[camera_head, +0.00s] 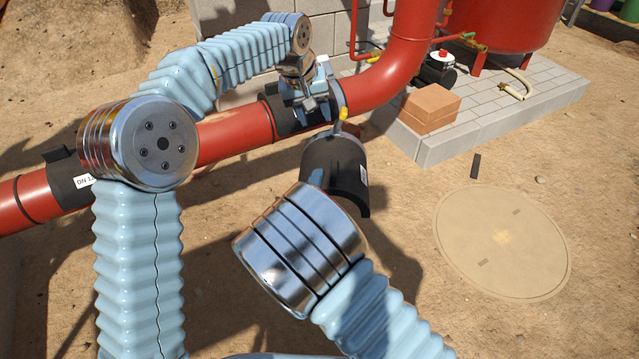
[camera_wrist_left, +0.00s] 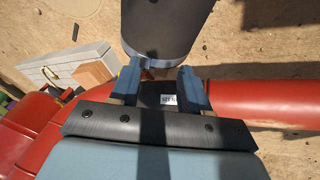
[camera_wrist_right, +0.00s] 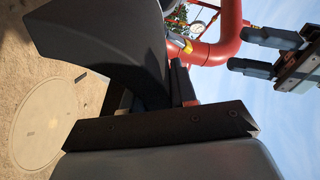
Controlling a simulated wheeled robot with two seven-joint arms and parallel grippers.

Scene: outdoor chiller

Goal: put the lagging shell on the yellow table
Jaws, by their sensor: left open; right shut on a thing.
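A curved black lagging shell (camera_head: 338,168) with a white label is held up in front of the red pipe. My right gripper (camera_wrist_right: 155,92) is shut on it; the wrist hides the fingers in the head view. The shell also fills the upper left of the right wrist view (camera_wrist_right: 95,42) and the top of the left wrist view (camera_wrist_left: 168,28). My left gripper (camera_head: 312,100) is open and empty over a black sleeve (camera_head: 290,118) on the pipe. Its parted fingers show in the left wrist view (camera_wrist_left: 166,86). The yellow table is not in view.
The red pipe (camera_head: 235,138) crosses behind both arms and bends up. Another labelled black sleeve (camera_head: 68,172) sits on it at left. A paved plinth (camera_head: 480,122) carries bricks (camera_head: 430,106), a pump and a red tank (camera_head: 500,25).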

